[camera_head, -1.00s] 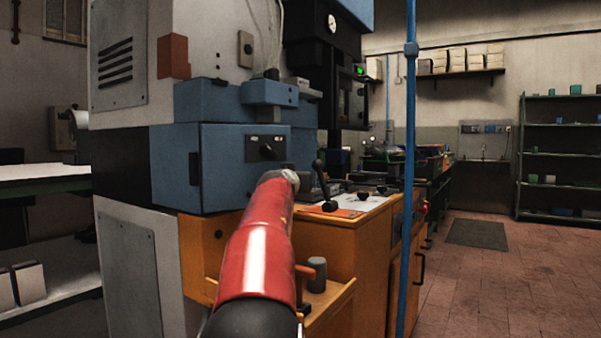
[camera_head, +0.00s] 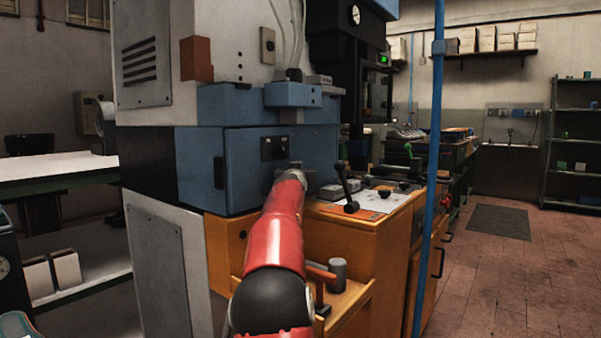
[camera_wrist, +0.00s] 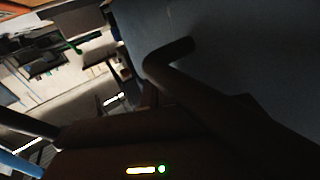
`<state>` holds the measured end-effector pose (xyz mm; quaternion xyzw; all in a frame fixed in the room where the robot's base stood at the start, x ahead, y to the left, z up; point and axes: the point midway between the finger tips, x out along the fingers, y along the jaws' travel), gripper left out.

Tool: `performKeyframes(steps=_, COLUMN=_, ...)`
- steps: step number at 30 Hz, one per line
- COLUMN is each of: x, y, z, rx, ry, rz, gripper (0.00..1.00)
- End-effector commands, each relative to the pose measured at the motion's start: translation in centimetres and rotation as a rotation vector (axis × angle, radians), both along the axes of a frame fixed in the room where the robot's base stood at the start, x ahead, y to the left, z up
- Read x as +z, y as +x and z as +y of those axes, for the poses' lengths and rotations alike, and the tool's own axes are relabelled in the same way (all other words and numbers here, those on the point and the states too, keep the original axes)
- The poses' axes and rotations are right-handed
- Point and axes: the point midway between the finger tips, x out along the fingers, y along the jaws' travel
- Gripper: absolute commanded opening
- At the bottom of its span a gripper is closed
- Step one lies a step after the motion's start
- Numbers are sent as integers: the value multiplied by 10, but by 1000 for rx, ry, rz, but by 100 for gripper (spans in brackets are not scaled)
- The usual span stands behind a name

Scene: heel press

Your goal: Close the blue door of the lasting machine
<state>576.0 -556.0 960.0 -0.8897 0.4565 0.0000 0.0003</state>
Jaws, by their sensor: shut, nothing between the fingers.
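The blue door (camera_head: 250,165) is a flat panel on the blue housing of the lasting machine (camera_head: 165,170). It has a dark plate with a knob (camera_head: 273,148) and a black fitting (camera_head: 219,172) by its left edge. My red arm reaches up to the door's lower right part and hides it there. My gripper lies behind the arm's end in the head view. In the wrist view my gripper (camera_wrist: 172,54) shows as dark fingers, shut and empty, close against a blue-grey surface. I cannot tell whether they touch it, nor how wide the door stands open.
A blue post (camera_head: 432,170) stands right of the machine. An orange cabinet (camera_head: 375,250) with a black lever (camera_head: 346,188) and a grey-headed mallet (camera_head: 337,272) is close to my arm. A white-topped bench (camera_head: 60,167) is at left. The tiled floor at right is open.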

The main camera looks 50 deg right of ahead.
Motion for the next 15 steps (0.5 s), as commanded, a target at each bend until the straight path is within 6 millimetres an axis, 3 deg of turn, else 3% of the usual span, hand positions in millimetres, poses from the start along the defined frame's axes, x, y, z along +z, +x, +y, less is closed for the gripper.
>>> performKeyframes(steps=11, x=0, y=-1, z=1, rx=0, ry=0, rz=0, gripper=0)
performKeyframes(steps=15, x=-2, y=-7, z=13, rx=2, ry=-2, rz=-1, gripper=0)
